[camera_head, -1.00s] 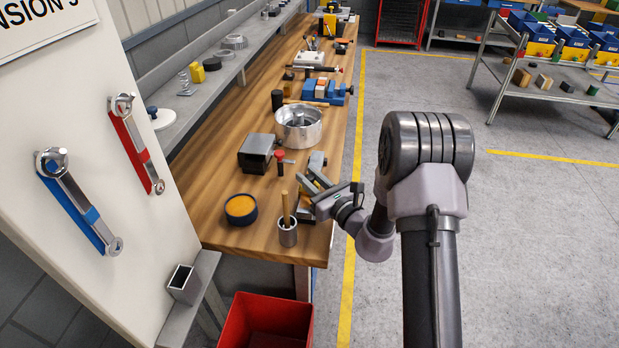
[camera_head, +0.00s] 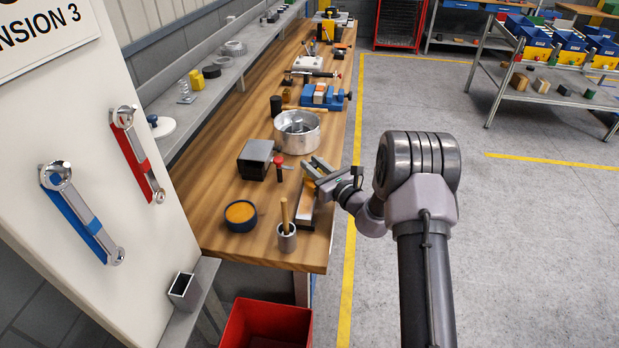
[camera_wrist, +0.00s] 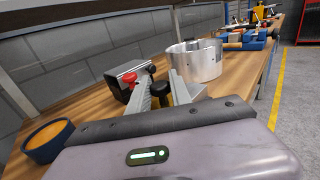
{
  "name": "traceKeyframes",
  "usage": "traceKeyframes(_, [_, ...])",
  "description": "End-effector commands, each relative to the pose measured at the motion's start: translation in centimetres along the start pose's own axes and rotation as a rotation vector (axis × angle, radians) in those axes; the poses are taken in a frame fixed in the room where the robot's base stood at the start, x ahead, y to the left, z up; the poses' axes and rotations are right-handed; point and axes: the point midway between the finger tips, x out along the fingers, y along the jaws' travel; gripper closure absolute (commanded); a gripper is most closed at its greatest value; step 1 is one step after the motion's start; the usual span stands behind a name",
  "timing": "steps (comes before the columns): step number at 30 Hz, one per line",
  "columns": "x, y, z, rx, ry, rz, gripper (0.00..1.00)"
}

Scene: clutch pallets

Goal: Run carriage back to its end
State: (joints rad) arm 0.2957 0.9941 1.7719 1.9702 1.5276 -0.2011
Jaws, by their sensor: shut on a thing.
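A long, narrow block with a brown and pale top (camera_head: 306,208) lies along the bench near its right edge; I take it for the carriage's track. My gripper (camera_head: 317,167) is over its far end, in from the right. In the wrist view my gripper (camera_wrist: 164,92) has its two grey fingers around a dark round knob (camera_wrist: 160,90), which I take for part of the carriage. The carriage body is mostly hidden by the fingers and wrist.
A red-knobbed tool (camera_head: 279,163) and a grey-black box (camera_head: 256,158) stand left of my gripper. A metal pot (camera_head: 297,136) stands just beyond. A cup with a wooden handle (camera_head: 287,238) and a round orange-topped tin (camera_head: 240,215) are nearer.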

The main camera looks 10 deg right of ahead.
Motion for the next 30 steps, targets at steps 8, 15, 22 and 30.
traceKeyframes(8, [3.2,-3.2,-0.1,-0.001,0.0,0.0,1.0])
traceKeyframes(15, [3.4,-3.4,0.1,-0.001,-0.002,-0.002,1.0])
traceKeyframes(22, [3.3,-3.4,0.1,-0.001,-0.002,-0.002,0.55])
traceKeyframes(30, [3.2,-3.4,0.0,0.0,0.0,-0.002,0.55])
